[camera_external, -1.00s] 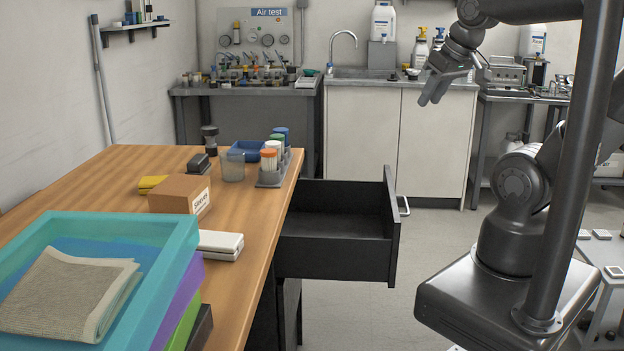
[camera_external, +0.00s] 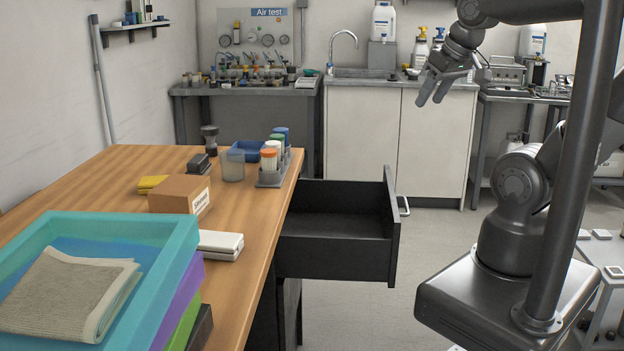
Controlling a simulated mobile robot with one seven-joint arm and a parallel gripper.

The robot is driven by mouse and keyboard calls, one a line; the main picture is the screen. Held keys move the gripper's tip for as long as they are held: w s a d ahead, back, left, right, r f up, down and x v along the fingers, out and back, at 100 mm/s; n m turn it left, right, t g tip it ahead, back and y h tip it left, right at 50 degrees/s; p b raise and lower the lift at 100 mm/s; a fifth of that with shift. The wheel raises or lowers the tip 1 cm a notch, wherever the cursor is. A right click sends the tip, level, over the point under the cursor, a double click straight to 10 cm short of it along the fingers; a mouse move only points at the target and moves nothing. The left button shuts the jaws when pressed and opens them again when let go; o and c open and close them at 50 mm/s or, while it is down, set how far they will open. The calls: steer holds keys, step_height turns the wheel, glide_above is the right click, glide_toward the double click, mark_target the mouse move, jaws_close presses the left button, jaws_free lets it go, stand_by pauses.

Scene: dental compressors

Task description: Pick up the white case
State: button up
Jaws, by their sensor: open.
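The white case (camera_external: 220,241) is a small flat box lying near the right edge of the wooden table (camera_external: 126,194). It sits between the cardboard box and the stacked trays, and nothing covers its top. My gripper (camera_external: 432,97) hangs open and empty in the upper right, fingers pointing down, in front of the sink cabinet. It is well apart from the case, higher and to its right.
An open dark drawer (camera_external: 335,240) juts from the table's right side. A cardboard box (camera_external: 180,194) stands just behind the case. Stacked coloured trays (camera_external: 180,240) with a folded cloth (camera_external: 65,293) fill the front left. A rack of tubes (camera_external: 272,177) stands behind.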

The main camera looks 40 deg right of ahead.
steer(key=o, duration=0.7)
steer(key=shift+w, duration=0.1)
steer(key=w+a+r+n+g+y, duration=0.1)
steer(key=w+a+r+n+g, duration=0.15)
steer(key=w+a, duration=0.75)
steer(key=n+g+h, duration=0.1)
steer(key=n+g, duration=0.2)
steer(key=n, duration=0.3)
glide_above(215, 238)
step_height(215, 238, down, 16)
steer(key=f, duration=0.4)
steer(key=shift+s+a+f, duration=0.2)
steer(key=shift+s+a, duration=0.1)
steer(key=shift+a, duration=0.05)
steer(key=shift+w+d+f, duration=0.15)
steer(key=shift+f, duration=1.45)
steer(key=shift+w+d+f, duration=0.15)
steer(key=shift+f, duration=1.45)
